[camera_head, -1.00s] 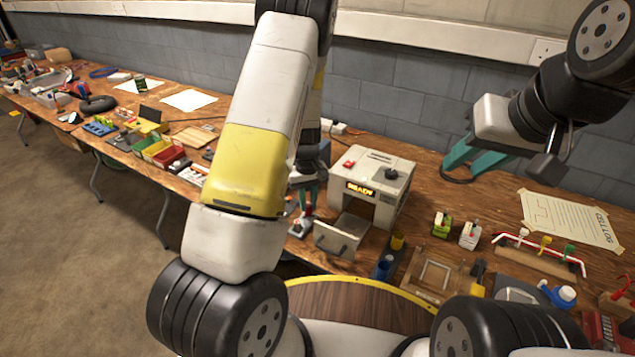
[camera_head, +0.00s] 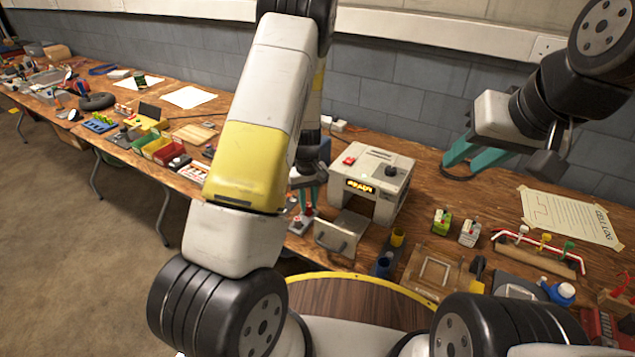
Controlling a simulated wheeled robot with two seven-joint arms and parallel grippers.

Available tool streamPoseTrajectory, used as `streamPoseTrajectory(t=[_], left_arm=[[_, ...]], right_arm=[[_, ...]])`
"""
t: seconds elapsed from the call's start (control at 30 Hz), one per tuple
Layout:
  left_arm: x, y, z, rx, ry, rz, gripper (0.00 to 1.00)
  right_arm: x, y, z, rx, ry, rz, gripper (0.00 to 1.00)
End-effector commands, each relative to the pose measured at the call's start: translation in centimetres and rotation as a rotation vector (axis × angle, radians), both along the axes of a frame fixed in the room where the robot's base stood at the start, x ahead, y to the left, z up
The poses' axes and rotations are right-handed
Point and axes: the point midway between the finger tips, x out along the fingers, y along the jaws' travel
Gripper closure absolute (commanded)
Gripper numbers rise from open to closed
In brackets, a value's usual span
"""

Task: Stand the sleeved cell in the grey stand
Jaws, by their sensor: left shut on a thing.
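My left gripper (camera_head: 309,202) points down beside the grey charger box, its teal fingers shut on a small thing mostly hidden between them. Just below the fingertips is a small grey piece with red on it (camera_head: 301,222), on the table; it may be the grey stand, but it is too small to tell. I cannot tell whether the held thing is the sleeved cell, or whether it touches the grey piece. My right gripper (camera_head: 463,168) is open and empty above the back of the table, its teal fingers apart.
The charger box (camera_head: 378,172) has a lit display and an open front flap (camera_head: 336,238). Coloured bins (camera_head: 157,148) lie left.

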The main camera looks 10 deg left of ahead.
Motion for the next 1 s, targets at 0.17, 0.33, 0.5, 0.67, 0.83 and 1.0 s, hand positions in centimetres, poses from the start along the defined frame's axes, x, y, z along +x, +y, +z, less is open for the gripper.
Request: streamPoseTrajectory(t=[0.17, 0.33, 0.5, 0.67, 0.83, 1.0], left_arm=[[0.02, -0.01, -0.12, -0.001, 0.0, 0.0, 1.0], [0.01, 0.0, -0.11, -0.001, 0.0, 0.0, 1.0], [0.01, 0.0, -0.12, 0.0, 0.0, 0.0, 1.0], [0.0, 0.0, -0.22, 0.0, 0.0, 0.0, 1.0], [0.0, 0.0, -0.42, 0.0, 0.0, 0.0, 1.0], [0.01, 0.0, -0.63, -0.001, 0.0, 0.0, 1.0]], right_arm=[[0.0, 0.0, 0.0, 0.0, 0.0, 0.0, 0.68], [0.0, 0.0, 0.0, 0.0, 0.0, 0.0, 0.68], [0.0, 0.0, 0.0, 0.0, 0.0, 0.0, 0.68], [0.0, 0.0, 0.0, 0.0, 0.0, 0.0, 0.68], [0.0, 0.0, 0.0, 0.0, 0.0, 0.0, 0.68], [0.0, 0.0, 0.0, 0.0, 0.0, 0.0, 0.68]])
